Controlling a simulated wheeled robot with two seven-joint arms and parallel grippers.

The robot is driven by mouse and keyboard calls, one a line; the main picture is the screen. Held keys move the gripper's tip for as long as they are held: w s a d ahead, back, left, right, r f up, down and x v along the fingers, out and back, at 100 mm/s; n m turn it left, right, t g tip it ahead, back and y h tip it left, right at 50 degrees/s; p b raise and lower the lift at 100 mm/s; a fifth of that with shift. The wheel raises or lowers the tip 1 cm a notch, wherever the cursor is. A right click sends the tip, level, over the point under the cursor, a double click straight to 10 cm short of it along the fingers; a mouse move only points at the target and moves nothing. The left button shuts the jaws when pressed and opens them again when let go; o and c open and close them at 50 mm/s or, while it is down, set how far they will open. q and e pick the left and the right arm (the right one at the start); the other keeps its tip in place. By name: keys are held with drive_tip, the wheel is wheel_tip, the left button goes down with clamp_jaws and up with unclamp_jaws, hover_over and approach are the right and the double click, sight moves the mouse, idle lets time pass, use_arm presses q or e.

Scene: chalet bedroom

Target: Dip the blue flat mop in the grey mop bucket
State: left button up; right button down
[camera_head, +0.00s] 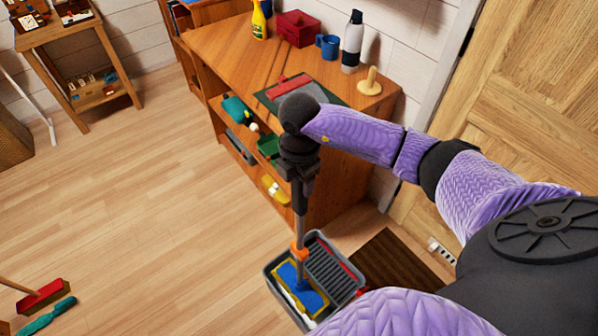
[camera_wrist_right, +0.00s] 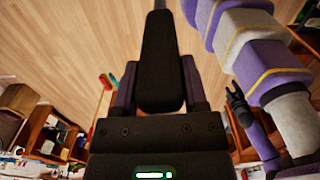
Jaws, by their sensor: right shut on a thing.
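The blue flat mop (camera_head: 313,296) has a flat head with a yellow edge and a grey pole with an orange collar. Its head is inside the grey mop bucket (camera_head: 272,270), in the left part, beside a ribbed dark grate. I cannot tell how deep it sits. My right gripper (camera_head: 301,205) is above the bucket, shut on the upright pole. In the right wrist view the pole (camera_wrist_right: 160,5) shows only at the top edge, past my gripper's dark finger. A small dark shape in that view looks like my left gripper (camera_wrist_right: 238,103); its jaws are unclear.
A wooden workbench (camera_head: 222,48) stands behind the bucket, with a spray bottle (camera_head: 259,20), red box (camera_head: 297,28), blue mug (camera_head: 327,46) and flask (camera_head: 352,42) on it. A brown doormat (camera_head: 398,268) lies right of the bucket. A red brush (camera_head: 42,296) lies far left. Open floor is left.

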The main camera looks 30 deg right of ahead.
sight(299, 224)
wheel_tip(299, 224, down, 17)
drive_tip(key=b, duration=1)
drive_tip(key=shift+r+b, duration=0.2)
drive_tip(key=shift+b, duration=0.1)
drive_tip(key=shift+f+b, duration=0.3)
drive_tip(key=shift+f, duration=0.15)
drive_tip(key=shift+f+b, duration=0.4)
drive_tip(key=shift+f, duration=0.25)
wheel_tip(299, 224, up, 23)
drive_tip(key=p, duration=2.2)
drive_tip(key=shift+r, duration=0.2)
drive_tip(key=shift+f, duration=0.1)
